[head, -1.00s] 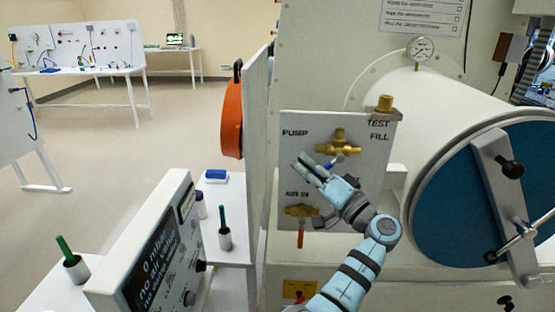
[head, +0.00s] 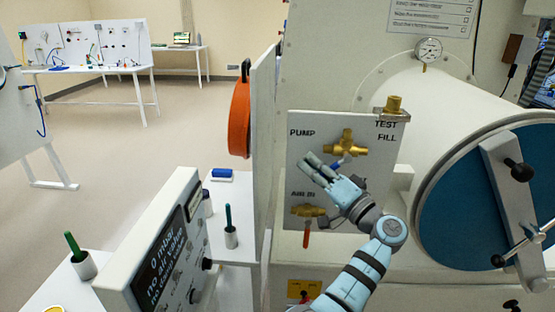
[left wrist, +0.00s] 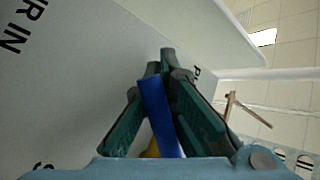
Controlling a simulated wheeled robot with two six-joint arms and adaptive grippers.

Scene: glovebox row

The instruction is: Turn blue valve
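The blue valve is the brass fitting (head: 346,144) with a blue handle, beside the PUMP label on the grey panel (head: 378,215). Most of its handle is hidden behind my left gripper in the head view. My left gripper (head: 312,164) lies across the panel with its fingers pointing up and left. In the left wrist view the blue handle (left wrist: 160,118) runs between the two dark green fingers (left wrist: 162,72), which close in on it near their tips. A bit of brass shows at its lower end. My right gripper is not in view.
Below is the AIR IN valve (head: 307,211) with a red handle hanging down. A brass TEST FILL fitting (head: 393,104) tops the panel. A blue round door (head: 465,205) is at right. An open orange door (head: 240,118) and a display box (head: 160,255) stand at left.

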